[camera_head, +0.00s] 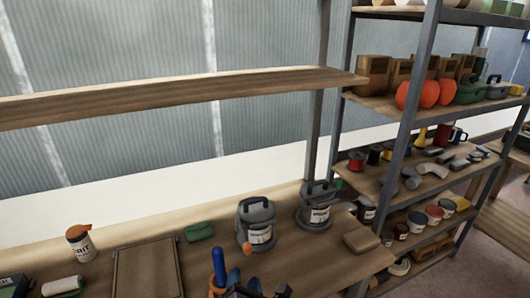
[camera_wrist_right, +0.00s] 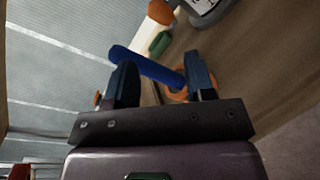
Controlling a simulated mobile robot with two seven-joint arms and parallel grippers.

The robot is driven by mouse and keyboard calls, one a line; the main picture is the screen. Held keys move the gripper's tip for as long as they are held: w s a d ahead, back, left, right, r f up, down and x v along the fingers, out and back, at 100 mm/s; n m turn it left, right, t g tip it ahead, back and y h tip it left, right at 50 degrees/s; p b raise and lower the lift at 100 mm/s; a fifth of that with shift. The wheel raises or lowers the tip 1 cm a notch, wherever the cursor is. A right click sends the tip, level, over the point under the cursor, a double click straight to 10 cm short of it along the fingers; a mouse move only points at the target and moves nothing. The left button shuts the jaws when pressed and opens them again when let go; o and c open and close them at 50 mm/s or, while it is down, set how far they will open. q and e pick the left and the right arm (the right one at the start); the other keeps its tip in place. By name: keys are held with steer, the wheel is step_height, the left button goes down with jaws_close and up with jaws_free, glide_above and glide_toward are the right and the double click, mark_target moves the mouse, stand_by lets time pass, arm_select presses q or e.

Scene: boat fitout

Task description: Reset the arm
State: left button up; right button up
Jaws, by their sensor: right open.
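My right gripper (camera_head: 258,291) is at the bottom edge of the head view, low over the front of the bench, and partly cut off. In the right wrist view its two dark fingers (camera_wrist_right: 161,68) are spread apart, with nothing clearly held. A blue rod-like handle with an orange ring at its base (camera_head: 218,266) stands just left of the gripper in the head view. In the wrist view this blue handle (camera_wrist_right: 145,65) shows beyond the fingers, crossing the gap; I cannot tell whether it touches them. My left gripper is not in view.
The wooden bench holds a white bottle with orange cap (camera_head: 80,245), a tray (camera_head: 147,272), a green item (camera_head: 199,231), two grey canisters (camera_head: 256,226) (camera_head: 316,208) and a wooden block (camera_head: 361,240). A plank shelf (camera_head: 180,92) hangs above. A loaded metal rack (camera_head: 415,110) stands right.

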steer(key=s+d+f+m+g+y, duration=0.1)
steer(key=d+f+m, duration=0.1)
steer(key=d+m, duration=0.75)
steer(key=s+d+f+m+g, duration=0.2)
steer(key=d+m, duration=0.4)
steer(key=m, duration=0.7)
steer(key=s+d+f+m+g+h, duration=0.1)
steer(key=s+d+f+m, duration=0.1)
steer(key=s+d+f, duration=0.2)
steer(key=s+d+f+m+g+h, duration=0.1)
steer(key=s+d+f+m+h, duration=0.1)
steer(key=s+d, duration=0.8)
steer(key=d+f+m, duration=0.1)
steer(key=d+f, duration=0.1)
steer(key=d, duration=0.1)
steer(key=shift+s+f+m, duration=0.15)
steer(key=shift+s+m, duration=0.2)
steer(key=shift+s, duration=0.05)
